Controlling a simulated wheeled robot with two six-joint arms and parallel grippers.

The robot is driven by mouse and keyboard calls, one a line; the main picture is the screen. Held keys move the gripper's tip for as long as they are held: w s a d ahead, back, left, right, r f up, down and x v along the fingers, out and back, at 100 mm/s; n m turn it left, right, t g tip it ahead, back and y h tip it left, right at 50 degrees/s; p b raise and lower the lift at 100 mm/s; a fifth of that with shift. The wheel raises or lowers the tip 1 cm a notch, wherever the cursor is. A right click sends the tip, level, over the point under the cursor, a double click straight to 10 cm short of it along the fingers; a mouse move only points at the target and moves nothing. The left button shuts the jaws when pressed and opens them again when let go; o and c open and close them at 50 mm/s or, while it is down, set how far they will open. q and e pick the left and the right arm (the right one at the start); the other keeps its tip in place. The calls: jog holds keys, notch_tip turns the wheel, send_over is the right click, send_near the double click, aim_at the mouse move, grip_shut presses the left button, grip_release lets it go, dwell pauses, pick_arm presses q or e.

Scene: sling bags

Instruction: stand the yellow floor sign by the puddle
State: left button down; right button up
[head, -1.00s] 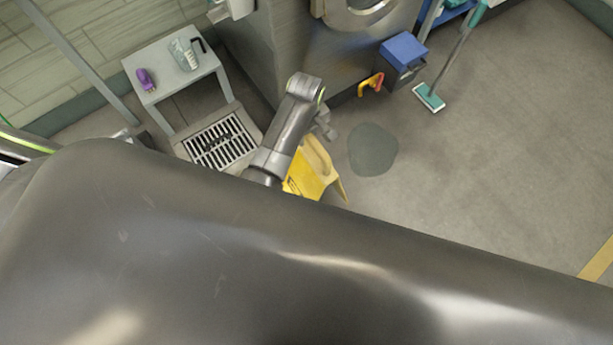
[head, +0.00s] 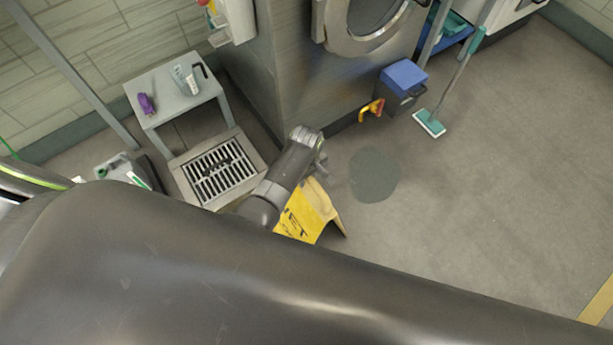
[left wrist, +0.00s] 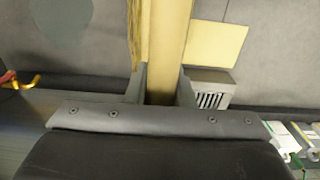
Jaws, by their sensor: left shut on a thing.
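The yellow floor sign (head: 302,217) has dark lettering and shows partly below my left arm in the head view, its two panels somewhat spread. My left gripper (head: 319,168) is shut on its top edge. In the left wrist view the sign (left wrist: 168,35) runs between the two fingers of the left gripper (left wrist: 162,90). I cannot tell whether its feet touch the floor. The puddle (head: 374,175) is a dark round patch on the floor just right of the sign, apart from it. My right gripper is not in view.
A floor drain (head: 220,172) lies left of the sign, below a small grey table (head: 176,95). A blue-lidded box (head: 404,77), a yellow and red handle (head: 371,110) and a teal mop (head: 430,123) are beyond the puddle. Floor to the right is clear.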

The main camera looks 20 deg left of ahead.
pick_arm(q)
jog(key=shift+f, duration=0.1)
jog(key=c, duration=1.3)
grip_release()
jog(key=shift+o, duration=0.2)
notch_tip(320, 180, up, 12)
jog(key=p, duration=0.2)
jog(key=shift+p, duration=0.4)
